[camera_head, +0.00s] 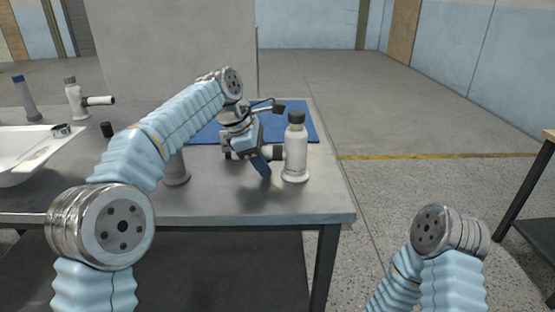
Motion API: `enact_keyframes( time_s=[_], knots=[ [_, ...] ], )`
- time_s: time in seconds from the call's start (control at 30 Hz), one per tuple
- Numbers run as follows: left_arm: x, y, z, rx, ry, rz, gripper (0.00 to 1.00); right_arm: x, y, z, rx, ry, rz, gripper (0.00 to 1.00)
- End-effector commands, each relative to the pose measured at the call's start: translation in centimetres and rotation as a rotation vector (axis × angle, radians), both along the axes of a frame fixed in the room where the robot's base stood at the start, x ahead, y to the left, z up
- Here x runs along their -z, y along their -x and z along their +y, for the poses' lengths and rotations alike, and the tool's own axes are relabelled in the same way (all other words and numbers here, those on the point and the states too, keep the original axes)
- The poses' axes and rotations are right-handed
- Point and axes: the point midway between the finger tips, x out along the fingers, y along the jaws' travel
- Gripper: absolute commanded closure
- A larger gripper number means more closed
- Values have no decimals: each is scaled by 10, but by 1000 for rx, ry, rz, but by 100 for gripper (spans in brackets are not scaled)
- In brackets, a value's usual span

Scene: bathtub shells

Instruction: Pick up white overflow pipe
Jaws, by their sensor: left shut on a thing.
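The white overflow pipe (295,157) is upright at the right part of the table, with a dark cap on top, a ringed base and a dark-ended side branch pointing left. My left gripper (264,162) reaches down on its left side and is shut on it at the side branch. The gripper's body partly hides the grip. The base looks to be at the table top, but I cannot tell whether it touches. My right arm shows only at the lower right, and its gripper is out of view.
A blue mat (305,122) lies behind the pipe. A grey cylindrical part (176,172) stands left of the gripper, partly behind my arm. A white tub shell (18,170), a second white pipe (74,98) and a blue-capped grey part (26,98) are at the left.

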Motion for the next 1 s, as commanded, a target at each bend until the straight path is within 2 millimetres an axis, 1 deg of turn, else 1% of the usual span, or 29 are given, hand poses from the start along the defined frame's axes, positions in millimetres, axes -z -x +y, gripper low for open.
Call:
enact_keyframes(
  time_s=[0.17,0.33,0.37,0.4,0.57,0.63,0.7,0.8,0.9,1.0],
  knots=[
    [-9,-1,-1,0,1,-2,97,0,0,0,0,0,0,57],
    [-34,-1,-1,-1,2,-5,97,0,0,0,0,0,0,57],
    [-43,5,-1,1,3,-6,97,0,0,0,0,0,0,57],
    [-55,16,-1,2,3,-7,97,0,0,0,0,0,0,57],
    [-97,51,-2,2,3,-6,97,0,0,0,0,0,0,57],
    [-101,72,-2,3,3,-5,97,10,0,0,1,0,-1,57],
    [-110,90,-2,3,2,-4,97,13,0,0,1,1,0,57],
    [-120,111,-3,2,1,-3,97,15,0,-1,2,1,0,57],
    [-127,126,-3,2,1,-2,97,17,0,-1,2,2,0,57],
    [-131,135,-3,1,0,-1,97,17,0,-1,3,2,-1,57]
  ],
)
